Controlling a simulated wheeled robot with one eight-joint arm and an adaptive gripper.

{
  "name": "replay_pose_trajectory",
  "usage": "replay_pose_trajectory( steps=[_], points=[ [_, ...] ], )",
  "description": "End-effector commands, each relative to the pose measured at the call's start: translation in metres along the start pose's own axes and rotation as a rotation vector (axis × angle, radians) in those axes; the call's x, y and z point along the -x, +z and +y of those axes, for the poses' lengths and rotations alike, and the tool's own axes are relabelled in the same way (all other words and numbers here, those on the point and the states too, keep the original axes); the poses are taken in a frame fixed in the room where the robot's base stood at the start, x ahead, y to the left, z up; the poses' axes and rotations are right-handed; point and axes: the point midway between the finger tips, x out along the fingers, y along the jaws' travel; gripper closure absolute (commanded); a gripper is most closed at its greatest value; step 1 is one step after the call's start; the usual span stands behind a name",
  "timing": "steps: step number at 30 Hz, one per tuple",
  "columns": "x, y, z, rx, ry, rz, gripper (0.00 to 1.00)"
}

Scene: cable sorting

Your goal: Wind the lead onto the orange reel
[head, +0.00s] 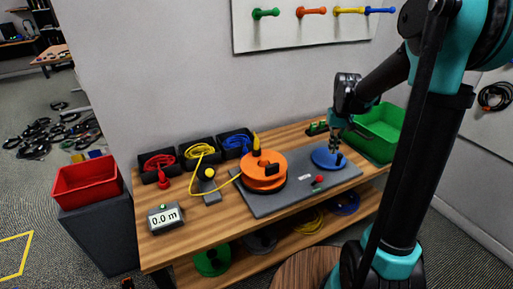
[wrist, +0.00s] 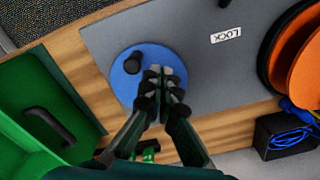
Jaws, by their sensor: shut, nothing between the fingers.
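The orange reel (head: 263,180) sits on a grey base plate (head: 262,208) on the bench; its edge also shows at the right of the wrist view (wrist: 306,65). The yellow lead (head: 217,192) runs from a coil in a black bin, by a small guide post (head: 209,183), to the reel. A yellow piece (head: 256,143) stands up at the reel's top. A blue disc (head: 322,155) with a black knob (wrist: 134,62) lies on the plate's right part. My gripper (wrist: 165,76) is shut and empty over the disc, beside the knob. Contact with the disc cannot be told.
A meter (head: 165,217) reads 0.0 m at the bench's front left. A red button (head: 320,179) sits on the plate; a LOCK label (wrist: 226,35) shows in the wrist view. Black bins hold red and blue leads (head: 238,142). A green crate (head: 375,132) stands right, a red one (head: 87,184) left.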

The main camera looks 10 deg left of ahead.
Motion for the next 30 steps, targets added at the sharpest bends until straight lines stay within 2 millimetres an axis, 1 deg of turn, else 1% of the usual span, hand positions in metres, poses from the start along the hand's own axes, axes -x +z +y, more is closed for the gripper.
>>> replay_pose_trajectory(
  steps=[24,30],
  points=[
    [-0.045,0.0,0.0,0.0,0.0,0.0,1.0],
    [-0.053,0.0,0.0,0.0,0.0,0.0,1.0]
  ],
)
